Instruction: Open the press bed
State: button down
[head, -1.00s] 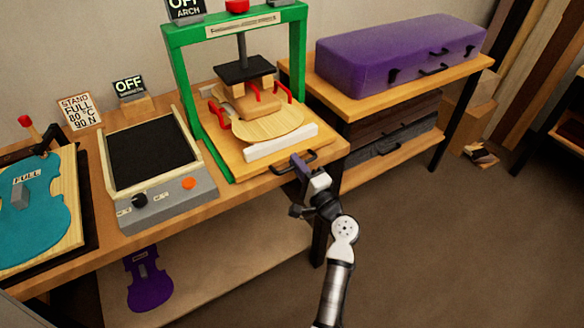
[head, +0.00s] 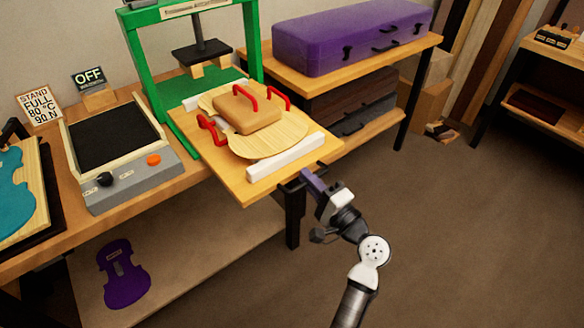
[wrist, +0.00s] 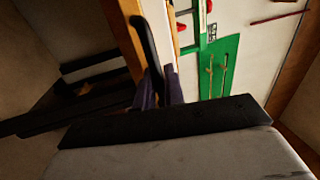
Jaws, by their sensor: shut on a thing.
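The press bed (head: 240,190) is a wooden board that sticks out toward the front of the green press frame (head: 136,62). It carries a pale wooden plate (head: 281,138) with a wooden block (head: 247,108), red clamps (head: 279,99) and a white bar (head: 287,156). My gripper (head: 309,180) is shut on the dark bed handle (head: 290,187) at the bed's front edge. In the wrist view the handle (wrist: 147,42) runs down between the purple fingers (wrist: 160,92). The black press plate (head: 202,54) hangs over the back, behind the block.
A grey hot plate unit (head: 148,172) with a black top stands left of the press. A purple case (head: 350,35) lies on the shelf to the right. The floor (head: 470,230) in front and to the right is clear.

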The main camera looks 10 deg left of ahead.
jog(key=r+v, duration=0.1)
jog(key=v, duration=0.7)
jog(key=shift+s+d+r+b, duration=0.2)
jog(key=shift+r+b, duration=0.1)
jog(key=shift+b, duration=0.05)
jog(key=c, duration=1.8)
grip_release()
jog(key=shift+c, duration=0.2)
jog(key=b+v, duration=0.2)
jog(key=v, duration=1.1)
jog(key=shift+s+d, duration=0.25)
jog(key=shift+d, duration=0.05)
